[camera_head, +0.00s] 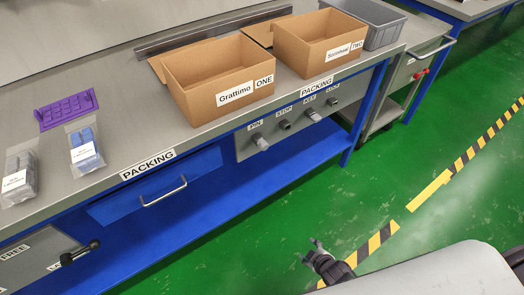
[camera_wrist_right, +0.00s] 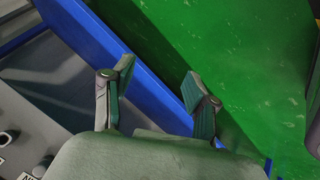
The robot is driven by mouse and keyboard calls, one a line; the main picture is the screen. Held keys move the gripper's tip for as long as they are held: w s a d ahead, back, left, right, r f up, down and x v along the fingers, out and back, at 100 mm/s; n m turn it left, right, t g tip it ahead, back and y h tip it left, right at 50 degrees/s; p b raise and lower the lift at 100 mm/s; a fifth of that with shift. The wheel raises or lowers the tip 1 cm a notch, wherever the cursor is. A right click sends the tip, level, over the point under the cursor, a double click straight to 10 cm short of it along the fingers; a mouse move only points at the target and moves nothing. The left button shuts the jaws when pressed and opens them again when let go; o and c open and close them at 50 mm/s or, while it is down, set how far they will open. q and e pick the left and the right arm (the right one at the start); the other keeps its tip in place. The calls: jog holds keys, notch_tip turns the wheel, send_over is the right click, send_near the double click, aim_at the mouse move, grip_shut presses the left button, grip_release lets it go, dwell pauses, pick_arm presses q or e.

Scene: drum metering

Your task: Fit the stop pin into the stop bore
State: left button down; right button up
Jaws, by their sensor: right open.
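The grey panel (camera_head: 300,118) under the bench's front edge bears the labels PIN, STOP, KEY and LOCK. A light grey knobbed piece, apparently the stop pin (camera_head: 262,143), sticks out under PIN. Beside it, under STOP, is a small dark round fitting, apparently the stop bore (camera_head: 285,125). My right gripper (camera_head: 308,249) is open and empty, low in front of the bench and apart from the panel. In the right wrist view its two fingers (camera_wrist_right: 158,80) have only blue shelf and green floor between them. My left gripper is not in view.
Two cardboard boxes (camera_head: 219,84) and a grey bin (camera_head: 384,27) stand on the bench (camera_head: 130,125). Bagged parts (camera_head: 85,147) and a purple rack (camera_head: 67,109) lie at left. A blue drawer with a handle (camera_head: 163,191) is left of the panel. The green floor (camera_head: 260,240) in front is clear.

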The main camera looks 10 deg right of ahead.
jog(key=w+a+r+n+t+y+b, duration=0.1)
jog(key=w+r+n+t+b, duration=0.15)
jog(key=w+r, duration=0.4)
jog(key=w+a+r+n+t+y+b, duration=0.1)
jog(key=w+r+n+t+b, duration=0.2)
jog(key=w, duration=0.6)
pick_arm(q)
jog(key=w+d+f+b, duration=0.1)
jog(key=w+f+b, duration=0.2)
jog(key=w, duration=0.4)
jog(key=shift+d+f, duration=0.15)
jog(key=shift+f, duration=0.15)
pick_arm(e)
jog(key=w+a+r+n+t+y, duration=0.1)
jog(key=w+a+r+n, duration=0.1)
jog(key=r, duration=0.5)
jog(key=w+a+r+n+t+y, duration=0.1)
jog(key=w+r+n, duration=0.3)
jog(key=r, duration=0.4)
jog(key=shift+a+n+t+y, duration=0.35)
jog(key=shift+n+t+y, duration=0.3)
jog(key=shift+n+y, duration=0.1)
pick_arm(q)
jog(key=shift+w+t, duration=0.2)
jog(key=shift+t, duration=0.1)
